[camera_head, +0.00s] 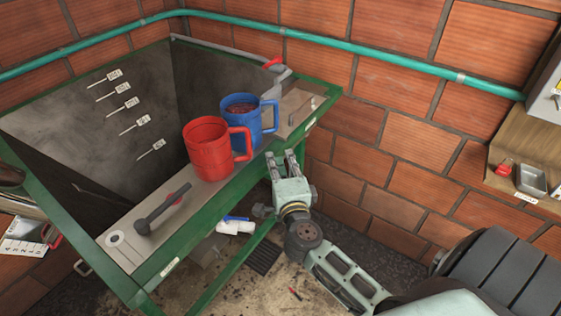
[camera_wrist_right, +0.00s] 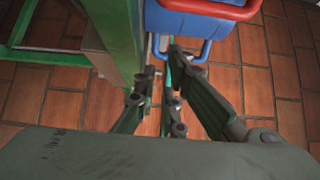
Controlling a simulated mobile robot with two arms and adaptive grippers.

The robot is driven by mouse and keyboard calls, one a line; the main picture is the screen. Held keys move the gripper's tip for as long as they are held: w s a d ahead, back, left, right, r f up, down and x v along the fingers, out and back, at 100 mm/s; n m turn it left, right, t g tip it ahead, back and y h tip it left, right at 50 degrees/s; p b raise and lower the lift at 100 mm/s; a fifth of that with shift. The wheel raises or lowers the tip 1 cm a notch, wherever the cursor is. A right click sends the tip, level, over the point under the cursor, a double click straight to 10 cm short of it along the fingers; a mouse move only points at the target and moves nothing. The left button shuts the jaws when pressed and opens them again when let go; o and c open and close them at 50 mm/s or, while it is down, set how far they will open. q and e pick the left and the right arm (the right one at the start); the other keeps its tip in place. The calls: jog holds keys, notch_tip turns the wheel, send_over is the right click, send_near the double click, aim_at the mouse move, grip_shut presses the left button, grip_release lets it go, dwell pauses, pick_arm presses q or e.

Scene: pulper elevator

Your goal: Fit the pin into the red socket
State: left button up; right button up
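Which piece is the pin or the red socket I cannot tell for sure. My right gripper (camera_head: 284,160) is beside the ledge's outer edge, below and right of the red mug (camera_head: 207,150). Its fingers are apart with nothing between them; the right wrist view (camera_wrist_right: 163,65) also shows them spread. My left gripper is not in view.
A blue mug (camera_head: 240,118) with dark contents stands beside the red one, close to my right gripper. A red-handled valve (camera_head: 275,65) is at the far corner. A flat ring (camera_head: 115,239) lies at the ledge's near end. A wooden shelf (camera_head: 515,150) is at right.

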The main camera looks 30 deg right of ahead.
jog(key=shift+o, duration=1.4)
